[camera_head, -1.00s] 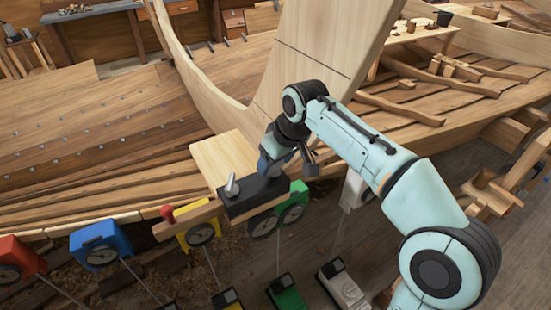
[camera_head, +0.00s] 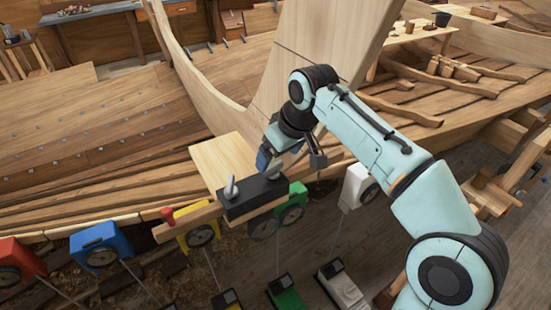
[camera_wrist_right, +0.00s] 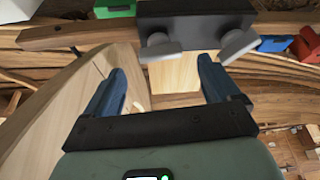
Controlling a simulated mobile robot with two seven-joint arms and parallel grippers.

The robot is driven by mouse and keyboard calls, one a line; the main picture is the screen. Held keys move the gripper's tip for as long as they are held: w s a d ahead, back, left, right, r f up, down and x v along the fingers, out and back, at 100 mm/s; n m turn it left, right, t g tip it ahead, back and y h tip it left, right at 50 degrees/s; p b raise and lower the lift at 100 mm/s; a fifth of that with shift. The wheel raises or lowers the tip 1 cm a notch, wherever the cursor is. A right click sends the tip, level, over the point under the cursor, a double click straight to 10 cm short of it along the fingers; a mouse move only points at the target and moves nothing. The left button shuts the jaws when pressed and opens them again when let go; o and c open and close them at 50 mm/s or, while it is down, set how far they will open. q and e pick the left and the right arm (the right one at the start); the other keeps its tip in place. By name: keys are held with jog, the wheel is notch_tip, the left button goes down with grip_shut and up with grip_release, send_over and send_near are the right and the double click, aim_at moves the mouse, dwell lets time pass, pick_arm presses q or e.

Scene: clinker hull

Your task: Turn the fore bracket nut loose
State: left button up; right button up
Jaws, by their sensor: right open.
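A black bracket (camera_head: 252,201) sits across a wooden rail in front of a pale wooden board. Two grey wing-shaped nuts stand on it: a left nut (camera_head: 231,187) and a right nut (camera_head: 273,171). In the right wrist view the same bracket (camera_wrist_right: 195,20) shows at the top, with the right nut (camera_wrist_right: 160,46) and the left nut (camera_wrist_right: 238,43) below it. I cannot tell which one is the fore nut. My right gripper (camera_head: 291,160) is open, its blue fingers apart and empty (camera_wrist_right: 163,82), just behind and right of the bracket. My left gripper is not in view.
Red, blue (camera_head: 100,243), yellow, green (camera_head: 297,195) and white (camera_head: 357,187) devices line the hull edge. The tall pale stem (camera_head: 325,40) rises behind my right arm.

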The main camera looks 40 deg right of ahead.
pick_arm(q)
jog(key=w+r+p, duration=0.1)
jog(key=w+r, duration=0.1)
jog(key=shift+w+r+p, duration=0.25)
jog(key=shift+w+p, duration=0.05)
pick_arm(e)
jog(key=v, duration=0.9)
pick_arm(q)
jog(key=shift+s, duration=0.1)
